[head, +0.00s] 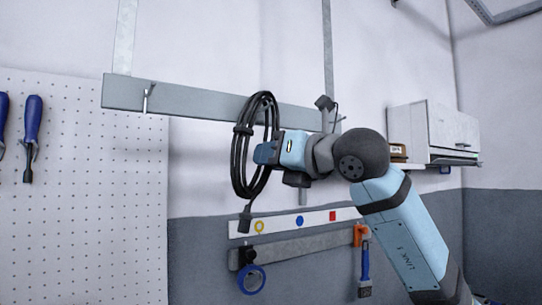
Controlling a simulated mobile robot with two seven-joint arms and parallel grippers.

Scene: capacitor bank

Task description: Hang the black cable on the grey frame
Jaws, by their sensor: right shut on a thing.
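The black cable (239,160) is a coiled loop, held upright, with a plug end hanging down below it. My right gripper (264,153) is shut on the right side of the coil. The coil is in front of the grey frame (205,104), a horizontal bar on the wall with two vertical strips above it. A metal hook (148,96) sticks out near the bar's left end. Another hook, partly hidden by a dark piece, is near the bar's right end. Whether the coil touches the bar, I cannot tell. My left gripper is not in view.
A white pegboard (85,200) with blue-handled tools (32,125) is on the left. Below the coil are a white strip with coloured shapes (280,222) and a grey rail (300,246) holding blue tape (252,280) and a brush (365,270). A white cabinet (430,130) is at right.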

